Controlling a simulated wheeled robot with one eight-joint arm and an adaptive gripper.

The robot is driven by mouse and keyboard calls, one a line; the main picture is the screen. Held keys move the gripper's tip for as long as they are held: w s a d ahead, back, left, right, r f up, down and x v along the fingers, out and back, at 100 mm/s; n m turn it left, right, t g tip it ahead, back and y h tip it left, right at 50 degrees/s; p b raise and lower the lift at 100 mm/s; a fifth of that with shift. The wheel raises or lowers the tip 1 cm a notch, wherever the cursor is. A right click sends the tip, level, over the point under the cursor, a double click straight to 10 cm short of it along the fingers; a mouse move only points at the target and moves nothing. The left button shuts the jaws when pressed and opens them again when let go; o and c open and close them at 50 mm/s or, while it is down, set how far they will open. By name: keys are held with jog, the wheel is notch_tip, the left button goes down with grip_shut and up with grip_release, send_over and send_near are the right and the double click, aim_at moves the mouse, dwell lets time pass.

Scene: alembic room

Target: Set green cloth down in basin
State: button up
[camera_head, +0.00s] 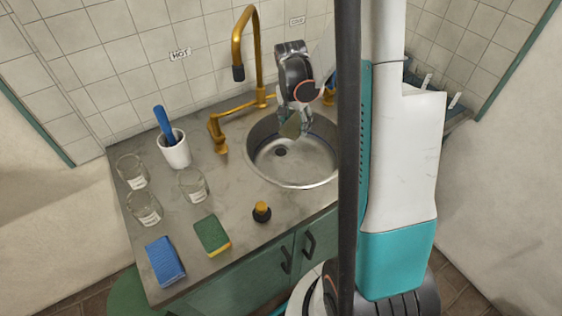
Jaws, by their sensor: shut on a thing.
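The basin (309,170) is a round steel sink set in the counter, with a dark drain in its bottom. My gripper (296,117) is over the back part of the basin, pointing down. It is shut on a small green cloth (290,127), which hangs from the fingertips over the basin opening. I cannot tell whether the cloth touches the basin. The right edge of the basin is hidden behind my own arm and column.
A brass faucet (244,45) rises behind the basin. Left on the counter (200,265) are a white cup (176,153) with a blue-handled thing, several glass jars (194,187), a green sponge (212,236), a blue cloth (165,261) and a dark bottle (262,212).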

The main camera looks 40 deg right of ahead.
aim_at(294, 166)
notch_tip(294, 166, down, 20)
jog(key=b, duration=0.6)
jog(key=shift+d+r, duration=0.1)
jog(key=shift+r, duration=0.05)
jog(key=shift+f+b, duration=0.2)
jog(key=shift+b, duration=0.2)
jog(key=o, duration=1.2)
jog(key=shift+r, duration=0.1)
notch_tip(294, 166, up, 12)
jog(key=a+p, duration=0.1)
jog(key=p, duration=0.3)
jog(key=shift+s+a+p, duration=0.35)
jog(key=shift+p, duration=0.05)
